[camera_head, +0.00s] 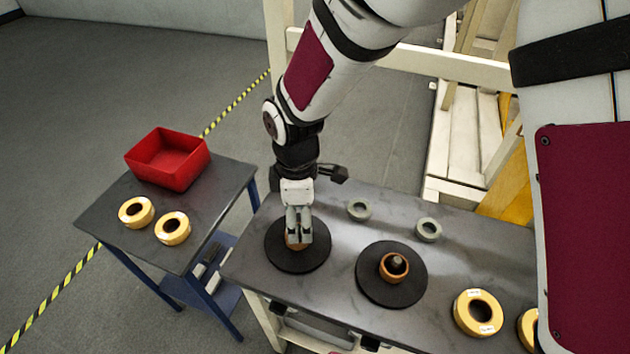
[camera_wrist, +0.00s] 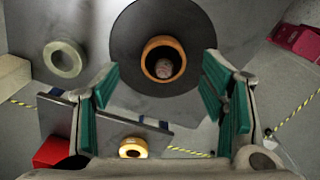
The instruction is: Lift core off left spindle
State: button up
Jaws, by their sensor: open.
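The left spindle's black round plate (camera_head: 287,262) lies on the grey table, and it also shows in the wrist view (camera_wrist: 125,45). A copper-coloured core (camera_head: 292,246) sits around the left spindle, mostly hidden by my gripper in the head view. In the wrist view the core (camera_wrist: 147,74) is a ring around the spindle's tip (camera_wrist: 164,68). My gripper (camera_head: 299,236) points down over it; its green-padded fingers (camera_wrist: 165,95) are spread, with nothing between them that I can tell is held. A second core (camera_head: 386,272) sits around the right spindle (camera_head: 397,264) on another black plate (camera_head: 391,290).
Two grey rings (camera_head: 359,209) (camera_head: 429,230) lie behind the plates. Yellow rolls (camera_head: 479,312) lie at the table's right. A lower side table at left bears a red bin (camera_head: 167,159) and two yellow rolls (camera_head: 136,212) (camera_head: 172,228).

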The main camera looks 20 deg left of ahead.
jog(key=shift+s+d+f+p, duration=0.1)
jog(key=shift+f+p, duration=0.15)
jog(key=shift+f, duration=1.2)
jog(key=shift+s+f+p, duration=0.1)
jog(key=shift+f+p, duration=0.15)
jog(key=shift+f, duration=1.15)
jog(key=c, duration=0.9)
